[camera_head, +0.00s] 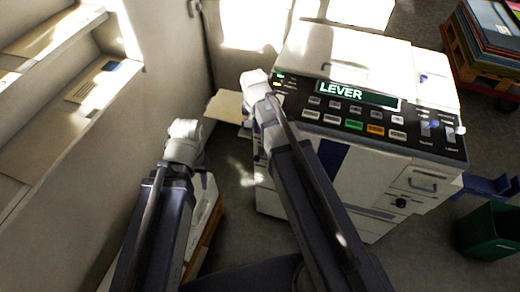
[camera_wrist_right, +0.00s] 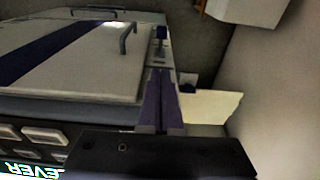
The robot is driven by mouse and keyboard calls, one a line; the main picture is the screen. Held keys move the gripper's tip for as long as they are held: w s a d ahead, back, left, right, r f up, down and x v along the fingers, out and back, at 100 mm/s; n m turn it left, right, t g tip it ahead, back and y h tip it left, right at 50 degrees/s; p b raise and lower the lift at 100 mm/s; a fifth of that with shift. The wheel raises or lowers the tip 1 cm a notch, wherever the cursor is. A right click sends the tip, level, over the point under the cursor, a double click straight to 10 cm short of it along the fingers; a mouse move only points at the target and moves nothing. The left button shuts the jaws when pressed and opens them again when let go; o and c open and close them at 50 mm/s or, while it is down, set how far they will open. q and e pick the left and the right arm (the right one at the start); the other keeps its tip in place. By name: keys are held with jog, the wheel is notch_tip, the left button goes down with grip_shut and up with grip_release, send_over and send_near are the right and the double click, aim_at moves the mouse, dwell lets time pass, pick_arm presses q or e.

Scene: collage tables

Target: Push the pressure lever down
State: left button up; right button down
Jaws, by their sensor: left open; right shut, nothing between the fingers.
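The white duplicator machine (camera_head: 345,58) stands at right of centre in the head view, its display (camera_head: 357,93) reading "LEVER". In the right wrist view a small dark blue knob on a stem (camera_wrist_right: 161,33) stands at the machine's edge; it looks like the pressure lever. I cannot make it out in the head view. My right gripper (camera_head: 254,78) is at the machine's left upper edge. Its dark fingers (camera_wrist_right: 164,75) are shut and empty, apart from the knob in the picture. My left gripper (camera_head: 186,128) is open, left of the machine; its fingers are hard to make out.
A cream side tray (camera_head: 227,106) juts out left of the machine near my right gripper; it also shows in the wrist view (camera_wrist_right: 210,107). A wall and shelves (camera_head: 60,75) are at left. A green bin (camera_head: 491,231) and a loaded pallet (camera_head: 480,65) stand at right.

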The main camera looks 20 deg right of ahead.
jog(key=b, duration=1.2)
send_near(258, 156)
jog(key=f, duration=0.3)
jog(key=w+f, duration=0.1)
jog(key=f, duration=0.1)
jog(key=shift+d, duration=0.35)
jog(key=shift+s+a+f+b, duration=0.1)
jog(key=shift+a+f+b, duration=0.05)
jog(key=shift+f+b, duration=0.25)
jog(key=shift+s+a+f+b, duration=0.1)
jog(key=shift+f+b, duration=0.15)
jog(key=shift+b, duration=0.2)
